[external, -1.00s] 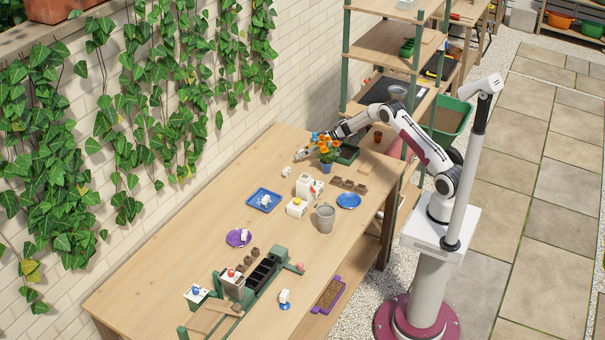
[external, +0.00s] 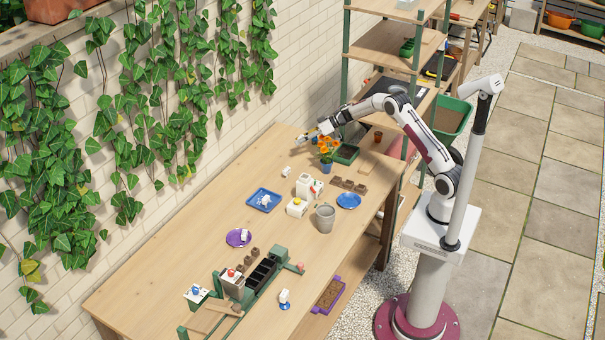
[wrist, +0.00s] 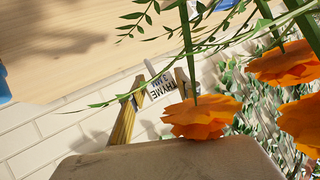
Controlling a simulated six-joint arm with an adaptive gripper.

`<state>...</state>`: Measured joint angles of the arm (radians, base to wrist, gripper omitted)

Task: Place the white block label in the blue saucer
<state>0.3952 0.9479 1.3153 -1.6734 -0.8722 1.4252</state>
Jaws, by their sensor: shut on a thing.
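My gripper (external: 306,138) is above the far end of the table, just left of the orange flowers. In the wrist view, my gripper (wrist: 158,97) is shut on a white block label (wrist: 160,88) with dark print that reads THYME. The label is off the table. The blue saucer (external: 348,201), round and apparently empty, lies near the table's right edge, nearer the camera than my gripper.
Orange flowers (external: 329,145) in a blue pot (external: 326,168) stand beside my gripper; blooms and leaves cover much of the wrist view. White containers (external: 306,184), a grey bucket (external: 325,218), a brown seed tray (external: 348,185) and a blue square tray (external: 252,205) stand nearby.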

